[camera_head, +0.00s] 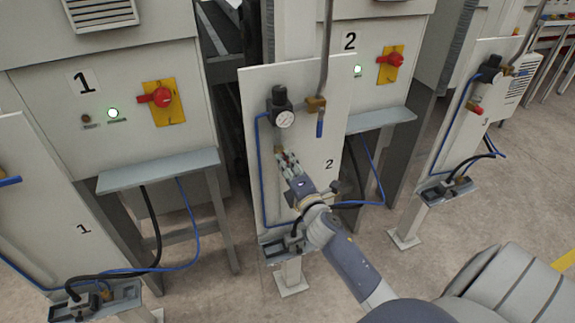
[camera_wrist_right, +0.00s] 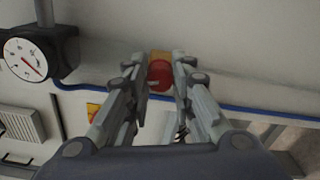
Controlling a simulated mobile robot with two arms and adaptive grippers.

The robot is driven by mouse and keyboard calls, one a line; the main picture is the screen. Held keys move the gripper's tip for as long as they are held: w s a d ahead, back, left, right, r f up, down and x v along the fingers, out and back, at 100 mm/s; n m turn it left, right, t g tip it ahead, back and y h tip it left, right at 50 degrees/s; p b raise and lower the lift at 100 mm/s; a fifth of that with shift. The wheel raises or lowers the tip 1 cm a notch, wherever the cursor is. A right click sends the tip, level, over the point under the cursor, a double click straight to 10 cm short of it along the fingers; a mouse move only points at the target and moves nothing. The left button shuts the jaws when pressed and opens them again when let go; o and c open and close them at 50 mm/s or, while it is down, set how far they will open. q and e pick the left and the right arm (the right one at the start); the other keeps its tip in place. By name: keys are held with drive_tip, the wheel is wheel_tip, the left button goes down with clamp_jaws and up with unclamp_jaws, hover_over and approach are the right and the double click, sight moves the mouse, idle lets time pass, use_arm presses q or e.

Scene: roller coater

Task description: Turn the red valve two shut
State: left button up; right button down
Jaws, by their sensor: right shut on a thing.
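The red valve (camera_wrist_right: 160,75) of panel two sits on a brass fitting (camera_wrist_right: 161,56) in the right wrist view. My right gripper (camera_head: 285,157) reaches panel two (camera_head: 325,95), just below its round gauge. In the right wrist view my right gripper (camera_wrist_right: 158,78) has its two fingers on either side of the red valve, shut on it. In the head view the gripper hides most of the valve. My left gripper is not in view.
The gauge (camera_head: 285,119) and a blue-handled valve (camera_head: 320,124) are close above the gripper. A blue hose (camera_head: 262,180) runs down the panel's left side. Panel one (camera_head: 45,220) stands left, and panel three (camera_head: 470,105) right.

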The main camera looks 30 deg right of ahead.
drive_tip(key=shift+m, duration=1.5)
drive_tip(key=c, duration=1.4)
unclamp_jaws()
drive_tip(key=shift+o, duration=0.2)
drive_tip(key=shift+s+f, duration=0.1)
drive_tip(key=v, duration=1.1)
drive_tip(key=shift+s, duration=0.4)
drive_tip(key=shift+f, duration=0.15)
